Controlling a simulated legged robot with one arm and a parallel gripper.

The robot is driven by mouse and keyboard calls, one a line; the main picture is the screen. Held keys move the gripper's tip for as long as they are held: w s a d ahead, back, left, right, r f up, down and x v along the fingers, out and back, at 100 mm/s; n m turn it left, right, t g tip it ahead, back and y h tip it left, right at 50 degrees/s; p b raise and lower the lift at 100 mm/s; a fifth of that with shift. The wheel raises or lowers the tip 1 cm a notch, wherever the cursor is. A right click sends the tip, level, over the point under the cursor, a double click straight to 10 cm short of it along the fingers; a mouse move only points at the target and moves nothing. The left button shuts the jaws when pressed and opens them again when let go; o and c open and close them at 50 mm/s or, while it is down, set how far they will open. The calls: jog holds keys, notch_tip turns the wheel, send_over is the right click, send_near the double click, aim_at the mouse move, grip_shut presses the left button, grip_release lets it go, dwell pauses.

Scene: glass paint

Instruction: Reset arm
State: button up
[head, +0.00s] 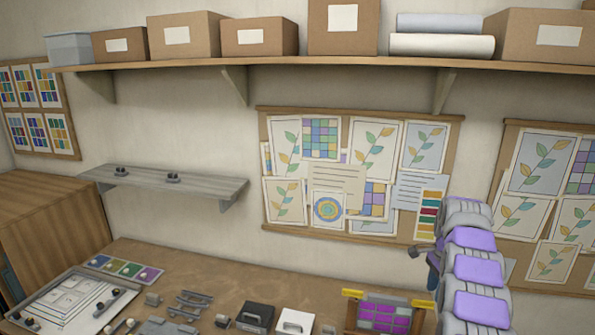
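My arm, grey with purple pads, rises at the right edge of the workbench in front of the wall. Dark and blue parts at its left side look like my gripper (428,255). They are small and partly hidden behind the arm, so I cannot tell whether the fingers are open or shut. No object shows clearly in them. The gripper is in front of the pinboard's lower right corner, above the bench.
The brown workbench (225,265) holds a white tray (62,298), a colour palette (124,268), grey fixtures (188,300), a black box (255,317), a white box (295,322) and a framed purple panel (385,316). A grey shelf (200,183) and a long wooden shelf (350,62) are on the wall.

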jog(key=s+a+n+b, duration=0.95)
jog(key=s+a, duration=0.75)
jog(key=s, duration=0.2)
jog(key=s+a+f+n+b, duration=0.2)
jog(key=s+f, duration=0.3)
jog(key=s, duration=0.5)
jog(key=s+a+f+n+g+b, duration=0.1)
jog(key=s+a+f+n+b, duration=0.2)
jog(key=s, duration=0.7)
jog(key=s+a+f+n+b, duration=0.2)
jog(key=s+f, duration=0.4)
jog(key=s, duration=0.4)
jog(key=shift+a+f+n+g+b, duration=0.35)
jog(key=shift+a+b, duration=0.2)
jog(key=shift+b, duration=0.65)
